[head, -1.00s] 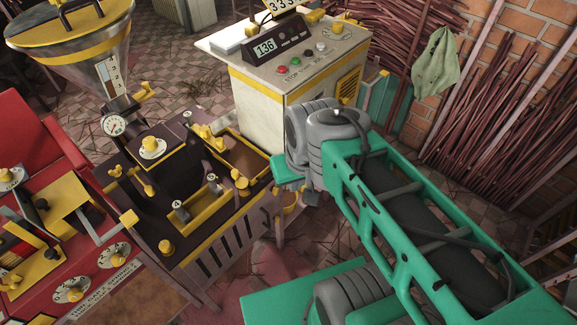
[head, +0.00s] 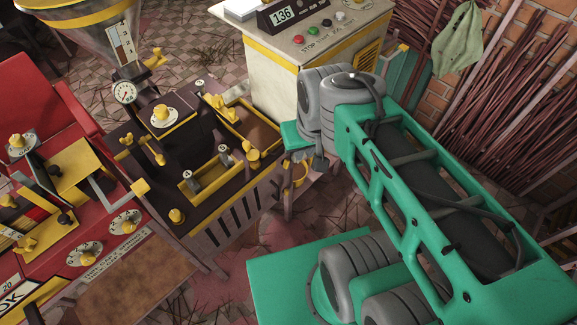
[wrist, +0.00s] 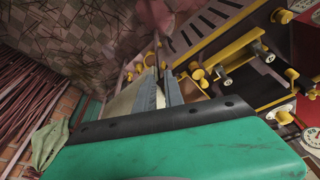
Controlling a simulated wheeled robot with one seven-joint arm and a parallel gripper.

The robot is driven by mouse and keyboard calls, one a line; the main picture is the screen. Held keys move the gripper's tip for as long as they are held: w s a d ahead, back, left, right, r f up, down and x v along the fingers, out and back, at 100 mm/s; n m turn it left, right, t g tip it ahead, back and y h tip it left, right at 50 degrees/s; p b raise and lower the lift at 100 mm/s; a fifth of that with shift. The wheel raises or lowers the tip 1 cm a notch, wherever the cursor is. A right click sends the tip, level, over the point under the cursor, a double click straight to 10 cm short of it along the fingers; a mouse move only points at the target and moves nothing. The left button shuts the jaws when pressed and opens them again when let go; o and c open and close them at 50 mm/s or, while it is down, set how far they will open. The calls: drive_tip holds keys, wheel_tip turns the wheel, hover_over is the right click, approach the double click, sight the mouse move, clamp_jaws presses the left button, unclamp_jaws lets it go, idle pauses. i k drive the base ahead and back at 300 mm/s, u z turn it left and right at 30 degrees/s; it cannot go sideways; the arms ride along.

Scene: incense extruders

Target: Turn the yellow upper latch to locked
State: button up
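The dark machine (head: 165,182) with yellow fittings stands left of my arm in the head view. Yellow wing-shaped latches (head: 153,150) sit at its left side, and a yellow lever (head: 222,104) lies by its upper right trough. Which of these is the upper latch, and its setting, I cannot tell. My gripper (wrist: 161,88) shows in the wrist view as two grey fingers with a narrow gap, apparently empty. Yellow knobs (wrist: 198,74) of the machine lie right of the fingers, apart from them. In the head view my forearm hides the fingers.
A red machine (head: 75,225) with dials stands at the left. A cream control cabinet (head: 285,75) stands behind, with a 136 display. Bundles of red-brown sticks (head: 530,110) lean on the brick wall at right. A green cloth (head: 457,38) hangs there.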

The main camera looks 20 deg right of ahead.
sight(286, 161)
drive_tip(key=u, duration=1.15)
drive_tip(key=k, duration=0.95)
drive_tip(key=u, duration=0.4)
